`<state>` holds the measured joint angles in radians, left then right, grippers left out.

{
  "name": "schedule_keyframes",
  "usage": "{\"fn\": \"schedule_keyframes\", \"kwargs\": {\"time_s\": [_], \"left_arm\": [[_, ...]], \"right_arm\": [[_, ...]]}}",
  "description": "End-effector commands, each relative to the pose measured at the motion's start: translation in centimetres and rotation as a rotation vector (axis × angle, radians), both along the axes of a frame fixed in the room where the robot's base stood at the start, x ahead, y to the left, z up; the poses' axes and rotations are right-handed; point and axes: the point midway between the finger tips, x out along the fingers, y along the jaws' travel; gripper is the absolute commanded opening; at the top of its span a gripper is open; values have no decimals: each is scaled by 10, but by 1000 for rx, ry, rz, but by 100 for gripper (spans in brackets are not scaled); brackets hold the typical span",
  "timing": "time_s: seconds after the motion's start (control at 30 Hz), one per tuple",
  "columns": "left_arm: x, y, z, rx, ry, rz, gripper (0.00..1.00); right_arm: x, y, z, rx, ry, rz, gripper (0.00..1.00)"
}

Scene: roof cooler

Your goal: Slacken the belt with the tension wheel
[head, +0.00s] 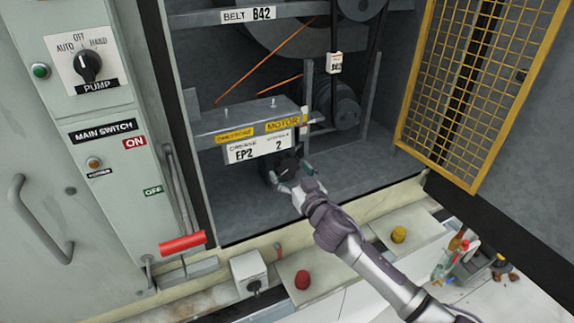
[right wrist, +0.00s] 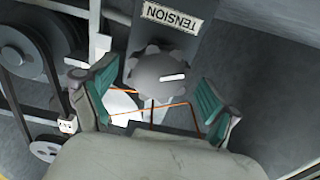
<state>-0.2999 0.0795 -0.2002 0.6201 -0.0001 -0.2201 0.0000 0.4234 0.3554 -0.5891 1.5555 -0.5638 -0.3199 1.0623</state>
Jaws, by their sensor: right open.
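The tension wheel (right wrist: 150,78) is a dark grey lobed knob with a white mark on its face, below a "TENSION" label (right wrist: 172,16) in the right wrist view. In the head view the wheel (head: 279,166) is a dark shape under the motor shelf, partly hidden by my gripper. My right gripper (head: 291,179) is open, with its green-padded fingers on either side of the wheel (right wrist: 155,95); contact cannot be told. The black belt (head: 371,62) runs down towards the motor pulley (head: 347,113). My left gripper is out of view.
The motor shelf (head: 237,125) overhangs the wheel. A yellow mesh door (head: 478,85) stands open at the right. A red-handled main switch lever (head: 182,243) is at the left.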

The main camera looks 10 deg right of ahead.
Motion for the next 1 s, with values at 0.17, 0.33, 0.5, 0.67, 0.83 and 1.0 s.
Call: {"fn": "schedule_keyframes", "kwargs": {"time_s": [0.17, 0.33, 0.5, 0.67, 0.83, 1.0], "left_arm": [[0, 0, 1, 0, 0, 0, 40], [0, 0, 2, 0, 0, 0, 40], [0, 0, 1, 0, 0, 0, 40], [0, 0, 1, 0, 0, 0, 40], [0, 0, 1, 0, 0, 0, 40], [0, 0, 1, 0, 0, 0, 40]], "right_arm": [[19, 5, 0, 0, 0, -1, 88], [23, 6, -1, 1, 1, -1, 88], [23, 6, -1, 1, 1, 0, 88], [23, 6, -1, 1, 1, -1, 67], [23, 6, -1, 1, 1, 0, 38], [23, 6, -1, -1, 1, 0, 28]]}}
